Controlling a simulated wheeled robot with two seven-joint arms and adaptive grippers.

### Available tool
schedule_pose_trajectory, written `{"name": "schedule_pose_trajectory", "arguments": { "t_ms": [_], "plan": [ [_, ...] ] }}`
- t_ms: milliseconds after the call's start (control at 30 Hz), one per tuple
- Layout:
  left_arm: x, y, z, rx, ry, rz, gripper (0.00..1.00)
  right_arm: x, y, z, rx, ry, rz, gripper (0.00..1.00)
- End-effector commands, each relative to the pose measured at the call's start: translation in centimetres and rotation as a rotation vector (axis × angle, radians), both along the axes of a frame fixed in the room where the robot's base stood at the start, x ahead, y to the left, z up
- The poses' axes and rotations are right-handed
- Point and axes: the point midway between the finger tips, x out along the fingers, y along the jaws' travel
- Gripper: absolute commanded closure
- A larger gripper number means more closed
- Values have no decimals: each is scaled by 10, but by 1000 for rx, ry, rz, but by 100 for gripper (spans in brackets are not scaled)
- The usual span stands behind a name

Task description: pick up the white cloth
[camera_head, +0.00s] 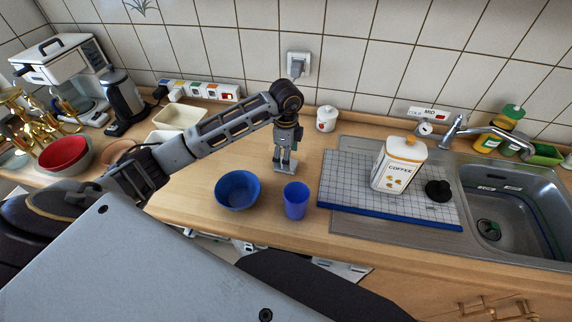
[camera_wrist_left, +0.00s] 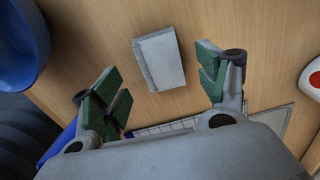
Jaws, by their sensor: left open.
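The white cloth (camera_wrist_left: 159,59) lies on the wooden counter as a small folded, pale grey-white block. In the head view a pale part of the cloth (camera_head: 285,168) shows just under my left gripper, which partly hides it. My left gripper (camera_head: 285,155) points down over the counter, its arm coming in from the left. In the left wrist view the gripper (camera_wrist_left: 157,75) is open, with its green-padded fingers wide apart on either side of the cloth. Nothing is between the pads; whether they are level with the cloth is hard to tell. My right gripper is not in view.
A blue bowl (camera_head: 238,190) and blue cup (camera_head: 295,201) stand in front of the gripper. A white lidded jar (camera_head: 326,118) is behind right. A sink (camera_head: 515,205) lies far right.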

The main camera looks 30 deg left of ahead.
Motion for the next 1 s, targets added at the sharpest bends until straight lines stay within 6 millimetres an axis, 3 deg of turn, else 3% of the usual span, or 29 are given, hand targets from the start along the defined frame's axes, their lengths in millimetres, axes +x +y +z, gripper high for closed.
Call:
{"name": "schedule_pose_trajectory", "arguments": {
  "t_ms": [333, 867, 1000],
  "plan": [
    [0, 1, -35, 1, 2, 1, 26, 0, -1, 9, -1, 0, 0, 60],
    [1, 1, -38, 0, 0, 1, 26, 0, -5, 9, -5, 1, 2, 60],
    [1, 1, -38, 0, 0, 1, 43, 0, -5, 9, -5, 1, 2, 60]
  ]
}}
